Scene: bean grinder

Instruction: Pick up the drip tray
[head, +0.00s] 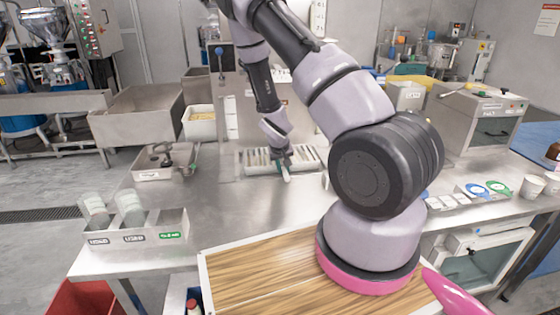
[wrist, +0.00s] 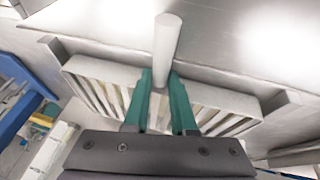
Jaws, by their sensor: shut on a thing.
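The drip tray (head: 255,157) is a shallow, pale, slatted tray at the middle of the steel counter, below the upright panel of a machine. In the wrist view the tray (wrist: 97,75) spreads out on both sides of my fingers. My gripper (wrist: 160,85) has teal fingers, closed around a white round bar (wrist: 167,45) that appears to be the tray's handle. The join between bar and tray is hidden by the fingers. In the head view my gripper (head: 284,158) points down at the tray. I cannot tell whether the tray is clear of its seat.
A metal pan (head: 165,162) with a dark tool sits left of the tray. A bin (head: 140,228) with two clear cups stands at the counter's left front. A grinder-like box (head: 483,115) is at right. Bare counter (head: 235,205) lies in front of the tray.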

